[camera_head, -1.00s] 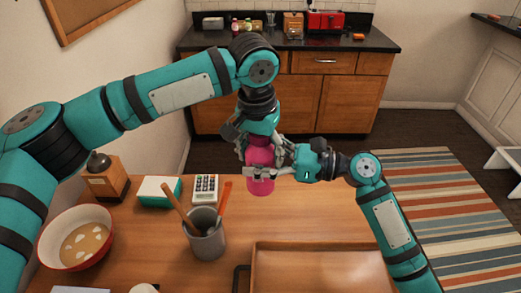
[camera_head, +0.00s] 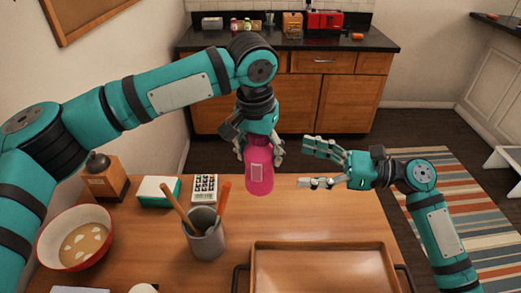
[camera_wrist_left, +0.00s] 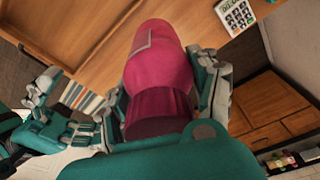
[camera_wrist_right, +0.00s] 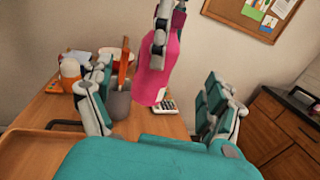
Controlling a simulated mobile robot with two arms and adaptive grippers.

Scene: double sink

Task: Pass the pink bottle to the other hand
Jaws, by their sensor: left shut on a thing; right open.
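The pink bottle (camera_head: 259,172) hangs from my left gripper (camera_head: 259,150), above the far edge of the table. In the left wrist view the bottle (camera_wrist_left: 158,70) sits between the fingers of my left gripper (camera_wrist_left: 165,100), which are shut on it. My right gripper (camera_head: 312,165) is open and empty, to the right of the bottle and apart from it. In the right wrist view the bottle (camera_wrist_right: 157,68) shows beyond the open fingers of my right gripper (camera_wrist_right: 160,110), with left gripper fingers at its upper part.
On the table stand a brown tray (camera_head: 320,247), a grey cup with utensils (camera_head: 206,242), a calculator (camera_head: 205,188), a white-and-green box (camera_head: 159,192), a wooden dispenser (camera_head: 103,178) and a red-rimmed bowl (camera_head: 75,236). A counter with cabinets (camera_head: 345,100) lies beyond open floor.

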